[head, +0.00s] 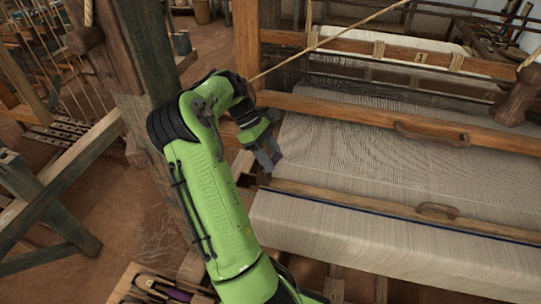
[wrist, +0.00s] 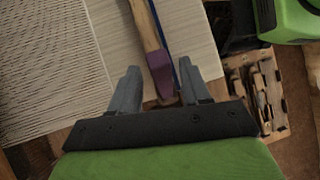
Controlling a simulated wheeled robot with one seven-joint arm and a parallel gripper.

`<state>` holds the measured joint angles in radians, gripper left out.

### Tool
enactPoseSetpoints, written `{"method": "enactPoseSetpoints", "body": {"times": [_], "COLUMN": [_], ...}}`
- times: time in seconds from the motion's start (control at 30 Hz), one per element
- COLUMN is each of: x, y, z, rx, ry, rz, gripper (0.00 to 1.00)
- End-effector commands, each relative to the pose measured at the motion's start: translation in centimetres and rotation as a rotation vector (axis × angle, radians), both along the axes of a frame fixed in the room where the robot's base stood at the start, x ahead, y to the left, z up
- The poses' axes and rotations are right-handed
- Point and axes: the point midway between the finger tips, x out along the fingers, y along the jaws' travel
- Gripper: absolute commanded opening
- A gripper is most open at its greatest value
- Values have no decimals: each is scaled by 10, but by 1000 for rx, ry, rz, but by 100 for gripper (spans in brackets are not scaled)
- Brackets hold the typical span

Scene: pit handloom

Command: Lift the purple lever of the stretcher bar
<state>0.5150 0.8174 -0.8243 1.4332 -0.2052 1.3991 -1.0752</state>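The purple lever (wrist: 162,75) shows in the wrist view at the near end of the wooden stretcher bar (wrist: 145,25). In the head view the bar (head: 350,200) lies across the pale cloth, and I cannot make out the lever clearly near my gripper. My gripper (wrist: 158,68) is open, with one finger on each side of the lever in the picture. A gap shows on both sides, and I cannot tell the height between fingers and lever. In the head view my gripper (head: 268,155) points down at the cloth's left edge.
Pale woven cloth (head: 350,150) spreads over the loom. A wooden beam with a handle (head: 432,134) crosses behind the bar. A thick dark post (head: 145,60) stands left of my arm. A wooden box of tools (wrist: 262,95) lies lower right in the wrist view.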

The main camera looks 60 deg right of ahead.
Motion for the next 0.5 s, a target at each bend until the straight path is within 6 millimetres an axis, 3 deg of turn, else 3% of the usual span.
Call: {"method": "enactPoseSetpoints", "body": {"times": [0.27, 0.5], "x": [6, 40], "y": [-2, -8], "z": [9, 61], "rx": [-2, -4], "ry": [-2, -2], "rz": [1, 3], "gripper": [47, 47]}}
